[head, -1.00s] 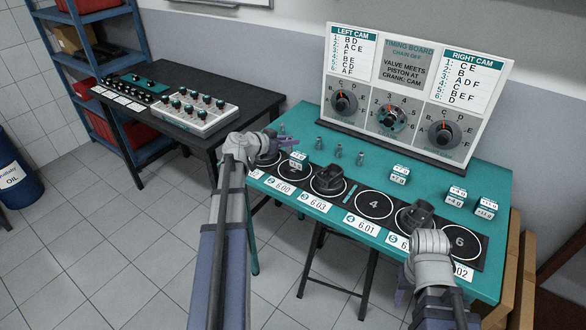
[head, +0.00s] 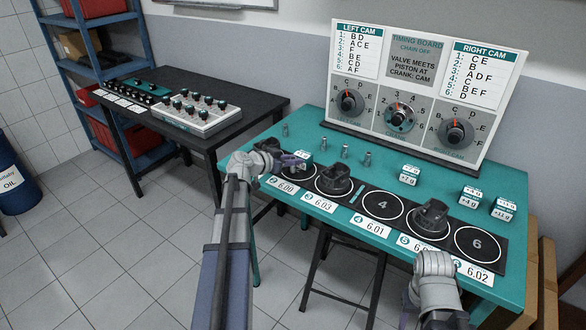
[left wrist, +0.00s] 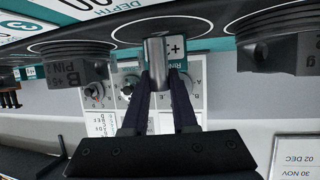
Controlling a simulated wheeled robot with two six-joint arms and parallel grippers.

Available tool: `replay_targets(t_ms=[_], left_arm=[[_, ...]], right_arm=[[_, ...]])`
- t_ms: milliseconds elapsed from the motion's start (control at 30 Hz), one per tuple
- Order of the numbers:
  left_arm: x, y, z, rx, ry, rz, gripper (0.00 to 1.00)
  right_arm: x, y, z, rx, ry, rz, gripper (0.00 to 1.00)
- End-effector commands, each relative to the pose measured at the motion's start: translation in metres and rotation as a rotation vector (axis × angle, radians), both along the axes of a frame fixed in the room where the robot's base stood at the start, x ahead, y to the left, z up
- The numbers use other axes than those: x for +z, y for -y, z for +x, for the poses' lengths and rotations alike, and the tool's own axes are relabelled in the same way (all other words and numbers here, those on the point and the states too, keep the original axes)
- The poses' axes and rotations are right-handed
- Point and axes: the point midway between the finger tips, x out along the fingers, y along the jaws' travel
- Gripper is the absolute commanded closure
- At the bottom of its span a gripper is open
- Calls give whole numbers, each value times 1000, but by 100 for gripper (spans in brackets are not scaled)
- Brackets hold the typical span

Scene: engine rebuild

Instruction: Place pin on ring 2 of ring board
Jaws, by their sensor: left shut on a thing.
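My left gripper (head: 293,160) is over the left part of the black ring board (head: 358,220), near ring 2. In the left wrist view its fingers (left wrist: 160,82) are shut on a grey metal pin (left wrist: 156,60), which stands out past the fingertips. A black ring area (left wrist: 185,28) lies just beyond the pin; I cannot tell whether they touch. In the head view the arm hides part of ring 2, and the held pin is not clear. My right arm (head: 436,285) is at the board's front right; its fingers are mostly hidden.
Pistons stand on ring 3 (head: 334,179) and ring 5 (head: 431,218). Rings 4 (head: 382,206) and 6 (head: 478,245) are bare. Loose pins (head: 345,151) and white-teal weight blocks (head: 409,174) stand behind. The timing board (head: 420,90) rises at the back.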

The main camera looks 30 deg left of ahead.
Motion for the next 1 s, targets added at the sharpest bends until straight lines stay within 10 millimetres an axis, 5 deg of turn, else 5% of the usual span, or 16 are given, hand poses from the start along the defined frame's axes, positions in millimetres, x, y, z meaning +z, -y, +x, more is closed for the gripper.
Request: replay_targets(t_ms=[467,500,700,1000], left_arm=[[-13,0,0,0,0,0,100],[-13,0,0,0,0,0,72],[-12,0,0,0,0,0,49],[-11,0,0,0,0,0,44]], right_arm=[[-13,0,0,0,0,0,50],[-13,0,0,0,0,0,50],[-12,0,0,0,0,0,50],[-11,0,0,0,0,0,50]])
